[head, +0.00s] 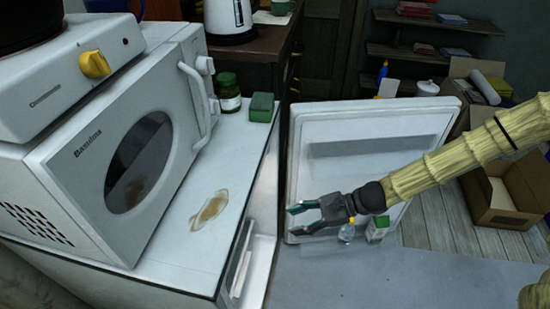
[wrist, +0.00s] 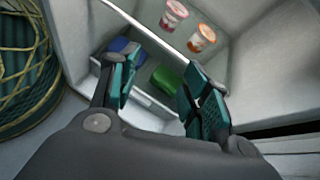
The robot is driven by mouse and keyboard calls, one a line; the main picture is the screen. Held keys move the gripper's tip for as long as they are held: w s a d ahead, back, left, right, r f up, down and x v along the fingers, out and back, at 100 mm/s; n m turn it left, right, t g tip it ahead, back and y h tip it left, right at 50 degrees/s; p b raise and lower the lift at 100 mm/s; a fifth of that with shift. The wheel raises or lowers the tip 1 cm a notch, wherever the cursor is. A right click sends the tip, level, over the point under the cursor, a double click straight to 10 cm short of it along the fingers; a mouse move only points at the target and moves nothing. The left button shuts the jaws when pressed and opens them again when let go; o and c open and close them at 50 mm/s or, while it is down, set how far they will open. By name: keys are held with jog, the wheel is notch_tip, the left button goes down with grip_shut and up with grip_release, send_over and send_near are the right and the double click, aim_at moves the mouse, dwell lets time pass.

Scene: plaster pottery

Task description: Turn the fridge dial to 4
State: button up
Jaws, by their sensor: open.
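The white fridge (head: 175,262) stands at the left in the head view, with its door (head: 390,128) swung open to the right. I cannot make out the fridge dial in either view. My gripper (head: 293,220) is open and empty in front of the fridge's open side, between the body and the door. In the wrist view my gripper (wrist: 160,60) points into the white fridge interior (wrist: 255,75). Two small cups, one pink (wrist: 173,14) and one orange (wrist: 202,38), stand beyond a shelf edge. A blue thing (wrist: 122,46) and a green thing (wrist: 168,80) lie lower, partly behind the fingers.
A microwave (head: 150,150) and a green-lidded jar (head: 229,95) stand on the fridge, next to a green block (head: 262,107). A small bottle (head: 347,232) and a carton (head: 377,231) sit low at the door, close to my gripper. A cardboard box (head: 505,200) stands at the right.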

jog(key=w+d+r+m+t+y+b, duration=0.1)
jog(key=w+d+r+m+t+y, duration=0.1)
jog(key=w+r, duration=0.45)
jog(key=w+d+r+m+t+y+b, duration=0.1)
jog(key=w+d+r+t+y, duration=0.15)
jog(key=w+r, duration=0.35)
jog(key=x, duration=1.1)
jog(key=shift+s+a+r+b, duration=0.3)
jog(key=shift+a+r+b, duration=0.05)
jog(key=shift+r, duration=0.15)
grip_shut()
jog(key=shift+r+m, duration=0.1)
jog(key=shift+m, duration=0.2)
